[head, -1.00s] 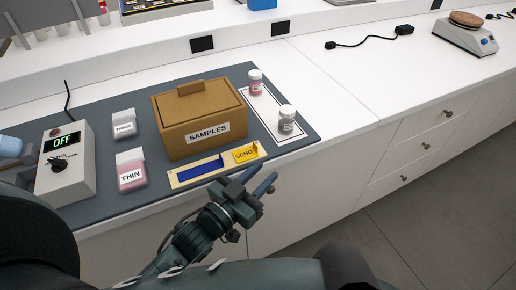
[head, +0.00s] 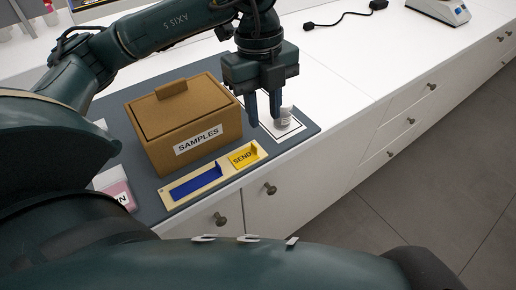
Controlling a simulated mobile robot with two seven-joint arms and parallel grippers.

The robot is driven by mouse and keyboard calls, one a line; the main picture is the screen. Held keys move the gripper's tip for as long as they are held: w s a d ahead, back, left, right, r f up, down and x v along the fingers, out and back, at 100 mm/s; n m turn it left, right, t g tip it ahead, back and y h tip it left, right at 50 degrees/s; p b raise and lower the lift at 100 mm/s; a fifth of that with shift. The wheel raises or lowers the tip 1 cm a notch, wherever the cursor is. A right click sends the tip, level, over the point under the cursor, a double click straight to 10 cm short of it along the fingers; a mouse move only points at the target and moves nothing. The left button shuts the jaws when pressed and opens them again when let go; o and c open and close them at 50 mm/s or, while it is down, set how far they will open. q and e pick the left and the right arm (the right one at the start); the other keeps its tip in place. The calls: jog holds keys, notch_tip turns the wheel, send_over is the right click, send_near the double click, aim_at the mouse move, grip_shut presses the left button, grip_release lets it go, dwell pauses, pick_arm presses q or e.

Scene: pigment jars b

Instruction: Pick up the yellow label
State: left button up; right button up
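The yellow label (head: 243,157), marked SEND, sits at the right end of a cream tray (head: 163,196) with a blue strip (head: 196,181) beside it. My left gripper (head: 264,118) points down beyond the label, over the white mat area right of the brown box. Its two fingers are apart with nothing seen between them. It does not touch the label. My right gripper is not in view.
A brown lidded box marked SAMPLES (head: 188,128) stands just behind the tray. A pink jar (head: 116,190) is partly hidden at left.

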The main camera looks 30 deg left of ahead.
aim_at(255, 146)
pick_arm(q)
jog(key=shift+n+t+y, duration=0.3)
jog(key=shift+n+y, duration=0.3)
jog(key=shift+y, duration=0.1)
jog(key=f, duration=0.4)
jog(key=a+f+p, duration=0.1)
jog(key=f, duration=0.3)
jog(key=w+a+f, duration=0.1)
jog(key=f, duration=0.3)
jog(key=shift+a, duration=0.25)
jog(key=shift+c, duration=0.3)
grip_shut()
